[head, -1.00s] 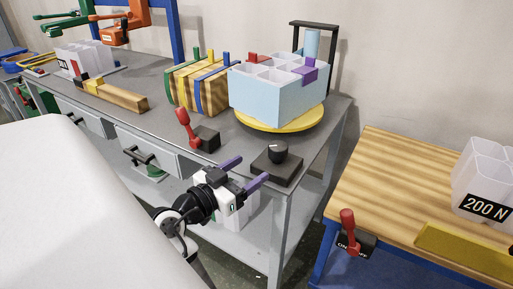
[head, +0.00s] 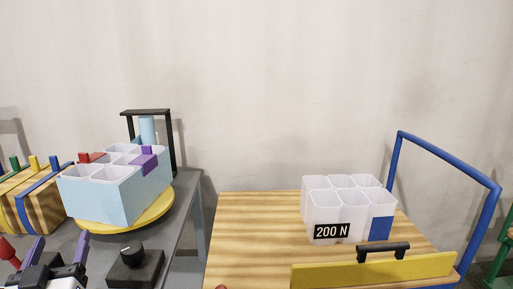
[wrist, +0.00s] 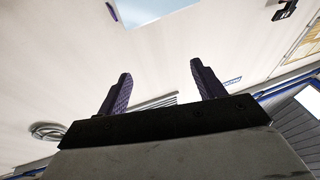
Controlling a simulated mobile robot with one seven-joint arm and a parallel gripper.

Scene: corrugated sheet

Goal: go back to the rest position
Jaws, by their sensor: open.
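My gripper (head: 60,250) shows at the lower left of the head view, with its two purple fingers apart and pointing up. It also shows in the wrist view (wrist: 160,90), where the fingers are spread and nothing is between them. In the head view it is in front of the grey bench, left of a black knob on a dark block (head: 133,262). Most of my arm is out of the picture.
A light blue compartment box (head: 100,198) sits on a yellow turntable (head: 150,219) on the grey bench. A striped wooden block (head: 35,205) is at left. At right, a wooden-topped cart (head: 255,235) carries a white "200 N" bin (head: 325,208), with a yellow bar (head: 375,271) in front and a blue handle (head: 440,160).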

